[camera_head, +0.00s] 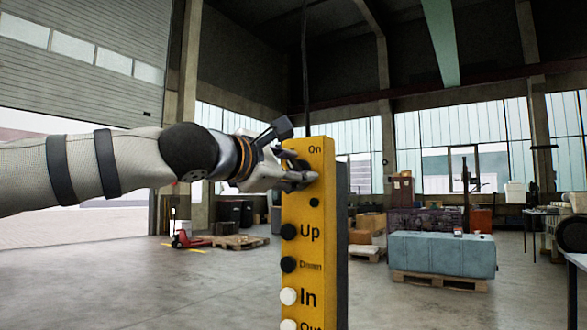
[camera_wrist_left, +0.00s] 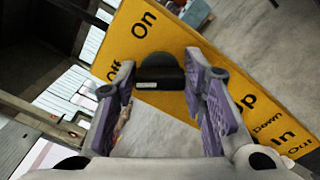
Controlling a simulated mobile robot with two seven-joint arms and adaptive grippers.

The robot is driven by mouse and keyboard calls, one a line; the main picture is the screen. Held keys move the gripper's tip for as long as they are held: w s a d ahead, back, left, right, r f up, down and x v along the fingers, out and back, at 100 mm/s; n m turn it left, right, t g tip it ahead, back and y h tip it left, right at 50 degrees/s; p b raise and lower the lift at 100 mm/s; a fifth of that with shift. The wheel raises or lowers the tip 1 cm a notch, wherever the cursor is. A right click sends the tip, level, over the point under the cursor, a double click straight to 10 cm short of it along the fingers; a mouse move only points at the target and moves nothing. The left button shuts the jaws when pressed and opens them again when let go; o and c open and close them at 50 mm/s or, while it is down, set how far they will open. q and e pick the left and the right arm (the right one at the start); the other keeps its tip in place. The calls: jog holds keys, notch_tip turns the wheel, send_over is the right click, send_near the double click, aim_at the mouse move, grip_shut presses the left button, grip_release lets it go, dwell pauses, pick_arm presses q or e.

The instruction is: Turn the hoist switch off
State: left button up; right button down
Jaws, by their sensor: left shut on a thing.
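The yellow hoist control box (camera_head: 315,222) hangs upright in front of me, with On, Up, Down, In and Out labels. Its black rotary hoist switch (camera_wrist_left: 160,72) sits beside the On and Off labels in the left wrist view. My left gripper (camera_head: 302,176) reaches in from the left at the top of the box. In the wrist view its purple-padded fingers (camera_wrist_left: 160,80) are closed around the two sides of the switch. In the head view the fingers partly hide the switch. Which label the switch points at I cannot tell. My right gripper is out of view.
Black Up (camera_head: 289,232) and Down buttons and a white In button (camera_head: 289,296) line the box below the switch. A cable (camera_head: 305,70) runs up from it. A blue-grey block on a pallet (camera_head: 440,255) stands well behind. The floor nearby is open.

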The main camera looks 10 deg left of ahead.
pick_arm(q)
jog(key=shift+n, duration=0.9)
jog(key=o, duration=1.2)
jog(key=shift+c, duration=0.2)
jog(key=v, duration=1.2)
jog(key=shift+f, duration=0.1)
